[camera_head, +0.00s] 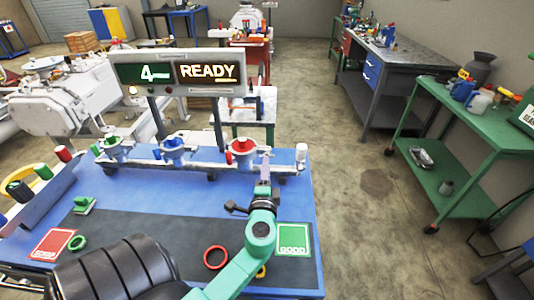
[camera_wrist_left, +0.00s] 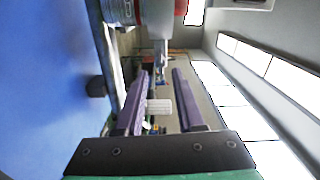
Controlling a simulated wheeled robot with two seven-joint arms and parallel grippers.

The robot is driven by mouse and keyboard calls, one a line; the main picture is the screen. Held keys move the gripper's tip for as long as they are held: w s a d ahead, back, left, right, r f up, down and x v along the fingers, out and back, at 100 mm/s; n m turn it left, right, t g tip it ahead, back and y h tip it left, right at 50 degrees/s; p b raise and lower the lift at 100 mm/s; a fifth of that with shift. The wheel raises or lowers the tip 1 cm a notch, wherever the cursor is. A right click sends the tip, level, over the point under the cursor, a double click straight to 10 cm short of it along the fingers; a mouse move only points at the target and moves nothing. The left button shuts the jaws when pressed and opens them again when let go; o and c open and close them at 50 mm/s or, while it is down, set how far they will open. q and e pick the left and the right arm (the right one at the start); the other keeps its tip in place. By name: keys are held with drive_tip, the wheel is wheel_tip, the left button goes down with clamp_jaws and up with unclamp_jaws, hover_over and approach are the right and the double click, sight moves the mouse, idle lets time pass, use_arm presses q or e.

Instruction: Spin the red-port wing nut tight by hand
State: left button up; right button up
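The red port (camera_head: 242,148) is the rightmost of three ports on the metal rail at the back of the blue table. Its red top shows in the head view, but its wing nut is too small to make out. My left gripper (camera_head: 264,168) is just right of the red port, pointing away from me. In the left wrist view, its two purple fingers (camera_wrist_left: 158,100) are apart, so it is open. A red and grey part (camera_wrist_left: 165,8) shows at the top edge there, outside the fingers. My right gripper is not in view.
A blue port (camera_head: 173,150) and a green port (camera_head: 113,148) share the rail. A sign (camera_head: 180,73) reading "4" and "READY" stands behind. A green "GOOD" pad (camera_head: 293,238), a red "SCRAP" pad (camera_head: 52,244) and a red ring (camera_head: 215,257) lie on the table.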

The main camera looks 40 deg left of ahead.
use_arm(q)
drive_tip(key=x, duration=0.4)
clamp_jaws()
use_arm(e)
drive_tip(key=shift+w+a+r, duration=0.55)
